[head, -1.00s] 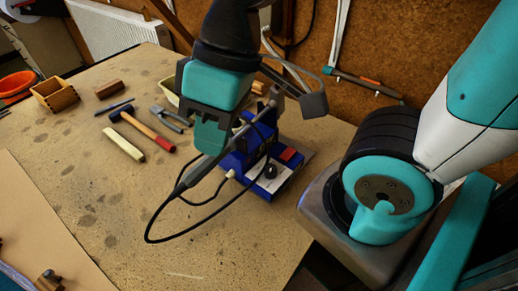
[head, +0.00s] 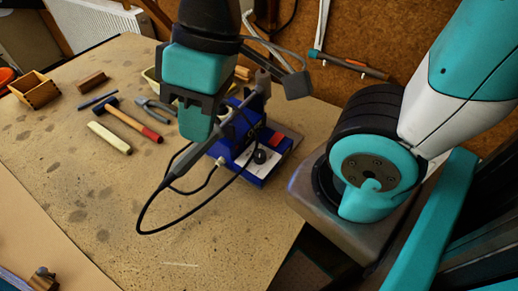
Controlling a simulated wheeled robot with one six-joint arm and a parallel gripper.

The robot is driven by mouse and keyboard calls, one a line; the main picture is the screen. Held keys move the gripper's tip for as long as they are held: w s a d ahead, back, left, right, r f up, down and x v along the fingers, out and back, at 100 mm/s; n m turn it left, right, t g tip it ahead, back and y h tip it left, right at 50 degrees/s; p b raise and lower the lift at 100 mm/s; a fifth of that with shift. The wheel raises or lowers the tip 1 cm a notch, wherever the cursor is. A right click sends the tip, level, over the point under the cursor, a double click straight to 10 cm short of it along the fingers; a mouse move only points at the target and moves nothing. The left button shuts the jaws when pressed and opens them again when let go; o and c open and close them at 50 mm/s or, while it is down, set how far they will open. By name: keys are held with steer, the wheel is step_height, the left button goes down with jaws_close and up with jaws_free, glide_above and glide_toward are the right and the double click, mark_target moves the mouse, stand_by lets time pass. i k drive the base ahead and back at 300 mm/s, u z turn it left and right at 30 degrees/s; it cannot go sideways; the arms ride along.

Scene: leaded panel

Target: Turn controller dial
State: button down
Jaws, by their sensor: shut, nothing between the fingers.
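The controller is a blue box (head: 249,174) with a pale front panel, near the right edge of the bench. Its black round dial (head: 260,157) shows on the front panel. A soldering iron (head: 190,168) with a black cable rests in a stand at the controller's left. My gripper (head: 197,135) is shut and empty. It hangs in the picture above and to the left of the dial, overlapping the iron and part of the controller. The gap between gripper and dial in depth cannot be told.
The bench (head: 130,215) carries a hammer (head: 130,120), pliers (head: 158,106), a pale block (head: 110,138) and a wooden box (head: 34,90) toward the back left. The looped cable (head: 142,215) lies in front of the controller. The bench's front middle is clear.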

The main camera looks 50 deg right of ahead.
mark_target(260, 158)
steer(key=k, duration=0.5)
steer(key=z, duration=1.75)
steer(key=k, duration=1.15)
steer(key=u, duration=1.5)
steer(key=i, duration=1)
